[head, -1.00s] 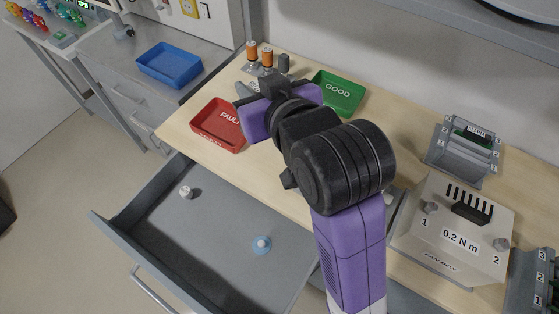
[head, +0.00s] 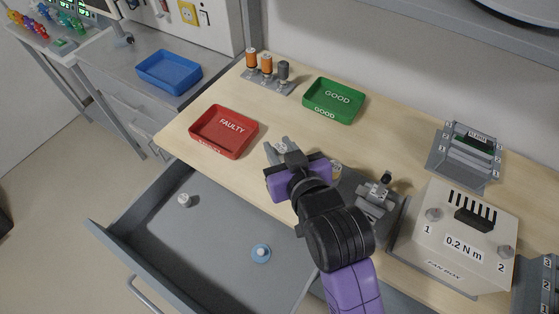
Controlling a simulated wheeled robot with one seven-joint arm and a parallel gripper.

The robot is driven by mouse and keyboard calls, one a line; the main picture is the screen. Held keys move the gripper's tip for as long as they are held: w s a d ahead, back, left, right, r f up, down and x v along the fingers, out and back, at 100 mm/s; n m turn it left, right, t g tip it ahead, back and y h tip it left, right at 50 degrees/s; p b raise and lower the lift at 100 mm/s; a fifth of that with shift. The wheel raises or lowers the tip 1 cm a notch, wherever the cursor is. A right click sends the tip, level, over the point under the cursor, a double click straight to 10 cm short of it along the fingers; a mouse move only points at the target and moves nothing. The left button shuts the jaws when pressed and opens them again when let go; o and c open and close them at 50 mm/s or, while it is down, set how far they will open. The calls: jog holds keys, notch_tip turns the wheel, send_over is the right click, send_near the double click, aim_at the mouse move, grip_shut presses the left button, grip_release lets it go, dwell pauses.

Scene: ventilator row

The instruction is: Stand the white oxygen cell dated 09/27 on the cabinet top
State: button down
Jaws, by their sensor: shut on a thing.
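My gripper (head: 279,151) is above the wooden top, right of the red FAULTY tray, with its grey fingers pointing away from me. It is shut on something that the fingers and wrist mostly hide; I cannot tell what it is. A small white cell (head: 184,200) stands in the open drawer at left. A second small white piece with a blue ring (head: 261,252) is nearer the drawer's middle. No date can be read on either. A grey cabinet top (head: 117,62) is at the upper left, with a blue tray (head: 168,71) on it.
The red FAULTY tray (head: 224,132) and green GOOD tray (head: 334,101) lie on the wooden top (head: 285,112). A rack of orange and grey cylinders (head: 266,68) stands behind. A grey fixture (head: 376,198) and FAN BOX (head: 459,236) are at right. The open drawer (head: 215,235) juts out in front.

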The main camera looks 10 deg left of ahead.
jog(key=shift+f, duration=2.6)
jog(key=shift+f, duration=0.1)
jog(key=c, duration=1.1)
grip_release()
jog(key=shift+r, duration=0.2)
jog(key=v, duration=1.2)
jog(key=shift+f+b, duration=0.15)
jog(key=shift+b, duration=0.15)
